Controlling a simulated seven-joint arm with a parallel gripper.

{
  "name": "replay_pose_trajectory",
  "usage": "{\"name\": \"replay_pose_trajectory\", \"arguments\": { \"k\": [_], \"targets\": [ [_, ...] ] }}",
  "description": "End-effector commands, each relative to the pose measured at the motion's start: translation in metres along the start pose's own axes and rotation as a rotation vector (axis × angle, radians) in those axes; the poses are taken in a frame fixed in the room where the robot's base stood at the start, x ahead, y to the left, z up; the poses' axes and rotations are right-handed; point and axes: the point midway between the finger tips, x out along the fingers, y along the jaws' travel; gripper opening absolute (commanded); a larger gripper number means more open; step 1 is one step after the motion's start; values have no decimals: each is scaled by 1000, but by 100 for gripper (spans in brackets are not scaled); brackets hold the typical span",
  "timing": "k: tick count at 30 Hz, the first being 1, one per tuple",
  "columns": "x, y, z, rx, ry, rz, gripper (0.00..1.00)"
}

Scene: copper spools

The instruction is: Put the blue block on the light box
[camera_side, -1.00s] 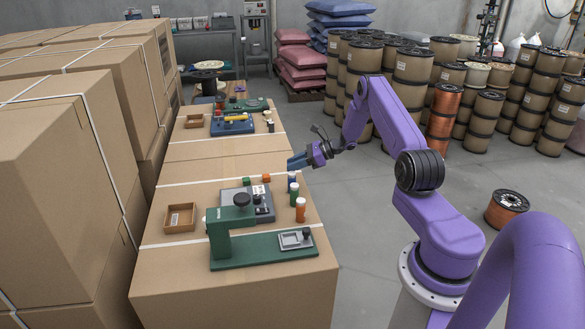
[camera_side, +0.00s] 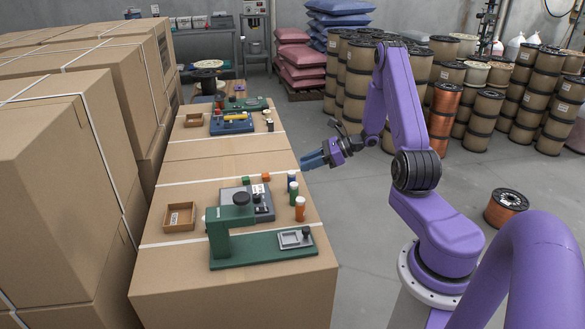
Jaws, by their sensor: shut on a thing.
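My gripper (camera_side: 320,158) hangs past the right edge of the carton top, beside the small cylinders, with its fingers pointing left. It is shut, and the blue at its tip looks like the blue block, though block and fingers are hard to tell apart at this size. A grey box (camera_side: 262,207) with a small white patch stands on the near carton, left of my gripper and partly behind the green stand. I cannot tell for certain that it is the light box.
A green stand (camera_side: 262,254) with a framed plate lies in front. An open brown tray (camera_side: 180,217) is at left. Orange (camera_side: 300,209), green (camera_side: 293,192) and blue (camera_side: 291,178) cylinders line the right edge. Small green (camera_side: 246,181) and orange (camera_side: 266,177) blocks sit behind the grey box.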

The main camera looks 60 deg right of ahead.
Motion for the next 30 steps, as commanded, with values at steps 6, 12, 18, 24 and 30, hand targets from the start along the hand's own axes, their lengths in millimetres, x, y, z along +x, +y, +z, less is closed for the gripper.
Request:
{"name": "replay_pose_trajectory", "arguments": {
  "k": [6, 12, 18, 24, 30],
  "targets": [
    [32, 28, 29, -27, -1, 53, 0],
    [73, 67, 63, -59, -1, 120, 0],
    [97, 97, 83, -79, 0, 164, 0],
    [112, 99, 87, -84, 0, 177, 0],
    [142, 74, 84, -85, 0, 177, 0]
  ]
}}
